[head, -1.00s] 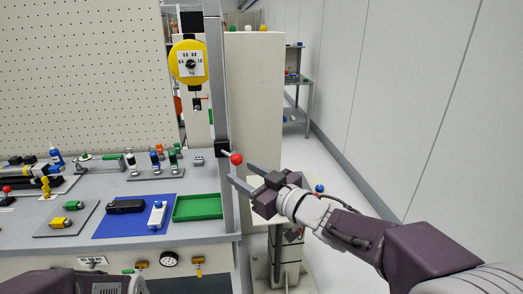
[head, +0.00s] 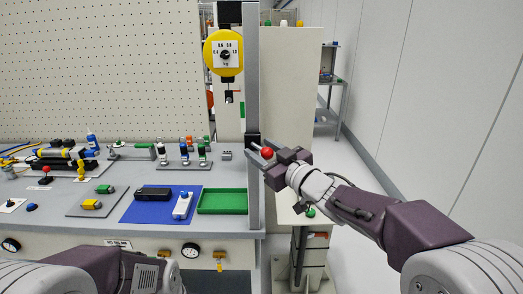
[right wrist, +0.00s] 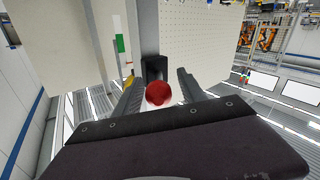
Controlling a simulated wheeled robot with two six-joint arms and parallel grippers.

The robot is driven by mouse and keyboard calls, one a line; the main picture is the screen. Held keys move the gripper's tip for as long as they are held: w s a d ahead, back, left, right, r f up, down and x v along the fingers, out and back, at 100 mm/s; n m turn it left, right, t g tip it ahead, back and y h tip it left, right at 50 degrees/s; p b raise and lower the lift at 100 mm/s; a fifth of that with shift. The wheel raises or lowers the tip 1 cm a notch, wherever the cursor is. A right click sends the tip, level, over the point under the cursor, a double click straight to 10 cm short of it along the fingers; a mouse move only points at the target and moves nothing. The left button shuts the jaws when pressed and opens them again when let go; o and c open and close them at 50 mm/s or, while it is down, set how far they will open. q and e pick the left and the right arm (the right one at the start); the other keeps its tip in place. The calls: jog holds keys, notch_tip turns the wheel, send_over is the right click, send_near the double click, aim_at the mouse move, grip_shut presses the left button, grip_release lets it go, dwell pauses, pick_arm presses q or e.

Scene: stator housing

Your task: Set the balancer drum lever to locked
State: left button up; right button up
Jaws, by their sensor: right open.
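The balancer drum (head: 224,54) is a yellow disc with a white dial, high on the grey post in the head view. A lever with a red ball knob (head: 267,153) sticks out from a black block (head: 252,141) on the post below it. I take this for the drum lever; its setting cannot be read. My right gripper (head: 262,156) is open around the knob. In the right wrist view, the red knob (right wrist: 158,93) sits between the two spread fingers, with the black block behind it. My left gripper is not in view.
The bench left of the post holds a green tray (head: 222,210), a blue mat (head: 132,214) and several small parts. A cream cabinet (head: 290,90) stands behind the post. Open floor lies to the right.

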jog(key=shift+w, duration=0.25)
grip_shut()
dwell(1.3)
